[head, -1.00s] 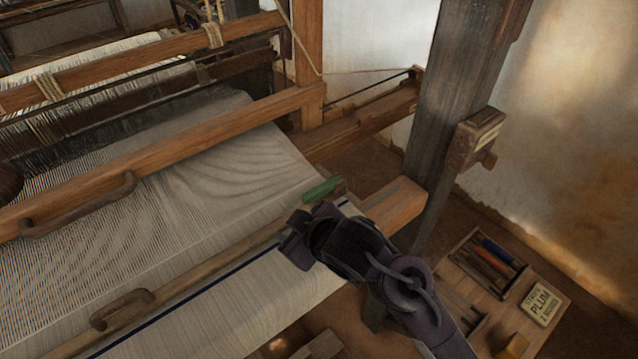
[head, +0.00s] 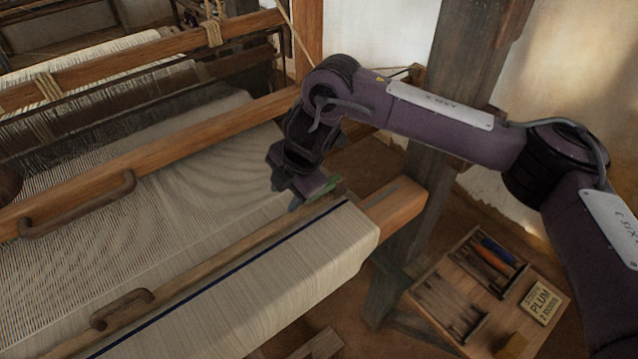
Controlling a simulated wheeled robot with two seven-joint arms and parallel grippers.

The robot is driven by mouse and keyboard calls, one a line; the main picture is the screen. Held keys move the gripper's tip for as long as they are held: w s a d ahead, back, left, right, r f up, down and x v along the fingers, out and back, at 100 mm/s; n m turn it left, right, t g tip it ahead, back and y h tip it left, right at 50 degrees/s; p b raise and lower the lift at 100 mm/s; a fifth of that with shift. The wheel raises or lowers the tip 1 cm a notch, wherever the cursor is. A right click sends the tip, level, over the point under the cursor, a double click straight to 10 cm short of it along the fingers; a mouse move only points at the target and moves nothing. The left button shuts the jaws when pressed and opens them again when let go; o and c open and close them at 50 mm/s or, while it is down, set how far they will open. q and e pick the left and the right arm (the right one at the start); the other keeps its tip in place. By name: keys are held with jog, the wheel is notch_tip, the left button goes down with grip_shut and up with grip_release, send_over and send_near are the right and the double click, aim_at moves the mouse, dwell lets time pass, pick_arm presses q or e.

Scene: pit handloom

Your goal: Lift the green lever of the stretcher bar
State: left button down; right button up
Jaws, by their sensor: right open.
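The stretcher bar (head: 220,261) is a long wooden bar lying across the pale cloth, beside a dark blue stripe. Its green lever (head: 334,184) is at the bar's right end, near the cloth's edge. My right gripper covers most of it, so only small green parts show. My right gripper (head: 294,196) is open and points down at the lever from above. I cannot tell whether its fingers touch the lever. My left gripper is not in view.
A wooden beam (head: 395,203) extends right of the cloth near a dark upright post (head: 455,75). A wooden beam with a handle (head: 85,208) crosses the cloth at left. A wooden tool tray (head: 425,283) and a lettered sign (head: 540,304) are at lower right.

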jog(key=w+d+r+m+h, duration=0.1)
jog(key=w+d+r+h, duration=0.2)
jog(key=d, duration=0.5)
jog(key=shift+y, duration=0.4)
jog(key=shift+a+p+x, duration=0.15)
jog(key=shift+p+x, duration=0.2)
jog(key=shift+x, duration=1.25)
jog(key=shift+a+p+x, duration=0.1)
jog(key=shift+p+x, duration=0.25)
jog(key=shift+x, duration=1.2)
jog(key=shift+w+r, duration=0.1)
grip_shut()
